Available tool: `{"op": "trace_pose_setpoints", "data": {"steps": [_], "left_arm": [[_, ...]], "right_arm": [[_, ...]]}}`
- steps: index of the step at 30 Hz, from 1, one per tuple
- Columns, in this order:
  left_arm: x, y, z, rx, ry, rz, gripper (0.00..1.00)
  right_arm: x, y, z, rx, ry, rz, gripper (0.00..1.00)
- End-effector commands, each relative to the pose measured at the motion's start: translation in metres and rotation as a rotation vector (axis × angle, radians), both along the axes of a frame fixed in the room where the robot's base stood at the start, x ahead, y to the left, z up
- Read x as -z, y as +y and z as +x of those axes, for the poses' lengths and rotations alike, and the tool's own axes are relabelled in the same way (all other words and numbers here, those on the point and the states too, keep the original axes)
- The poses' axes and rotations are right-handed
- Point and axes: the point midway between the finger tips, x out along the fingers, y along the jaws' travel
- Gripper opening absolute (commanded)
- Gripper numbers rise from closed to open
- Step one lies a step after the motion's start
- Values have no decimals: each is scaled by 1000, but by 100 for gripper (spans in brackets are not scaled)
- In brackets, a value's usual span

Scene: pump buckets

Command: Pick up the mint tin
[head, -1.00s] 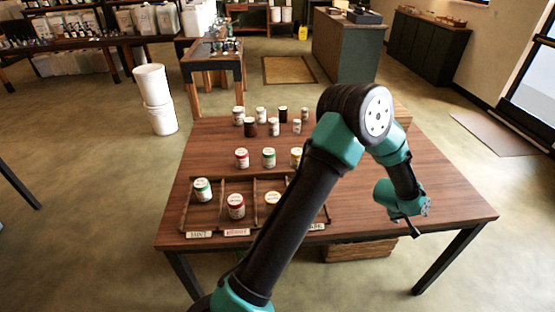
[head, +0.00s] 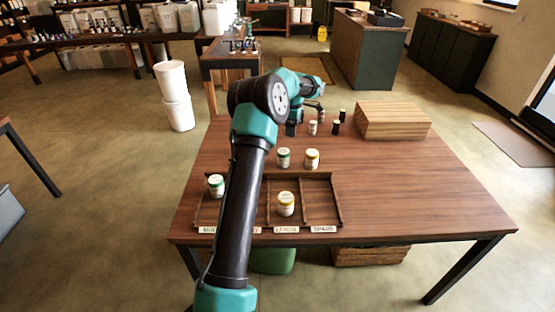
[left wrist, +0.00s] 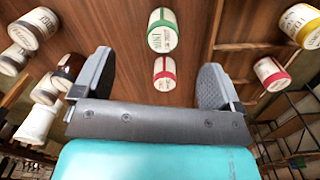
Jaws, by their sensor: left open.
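The mint tin (head: 283,158) is a white tin with a green lid, standing on the table behind the tray. In the left wrist view the mint tin (left wrist: 162,30) shows its green band and MINT lettering. My left gripper (head: 291,130) is over the back part of the table, behind the mint tin. Its two fingers (left wrist: 155,80) are spread wide with nothing held; the mint tin lies beyond them, apart. Another green-lidded tin (head: 216,185) stands in the tray's left compartment. My right gripper is not in view.
The divided tray (head: 322,205) holds further tins. Small tins (head: 312,127) and a wooden crate (head: 392,120) are at the back. The table's right side is clear.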

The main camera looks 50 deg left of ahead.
Motion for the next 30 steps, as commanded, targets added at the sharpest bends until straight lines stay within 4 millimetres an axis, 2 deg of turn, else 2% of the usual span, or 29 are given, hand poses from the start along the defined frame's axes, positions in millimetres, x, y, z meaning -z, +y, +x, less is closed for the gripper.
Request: {"op": "trace_pose_setpoints", "data": {"steps": [1, 4, 16, 20, 30], "left_arm": [[-6, 12, -9, -43, 19, 3, 91], [-13, 22, -18, -88, 42, 6, 91], [-9, 22, -18, -91, 45, 5, 91], [5, 22, -19, -90, 48, 4, 91], [62, 21, -20, -90, 47, 5, 91]], "right_arm": [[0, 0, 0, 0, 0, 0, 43], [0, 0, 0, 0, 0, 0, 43], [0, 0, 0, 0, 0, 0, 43], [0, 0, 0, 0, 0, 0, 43], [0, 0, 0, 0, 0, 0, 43]]}}
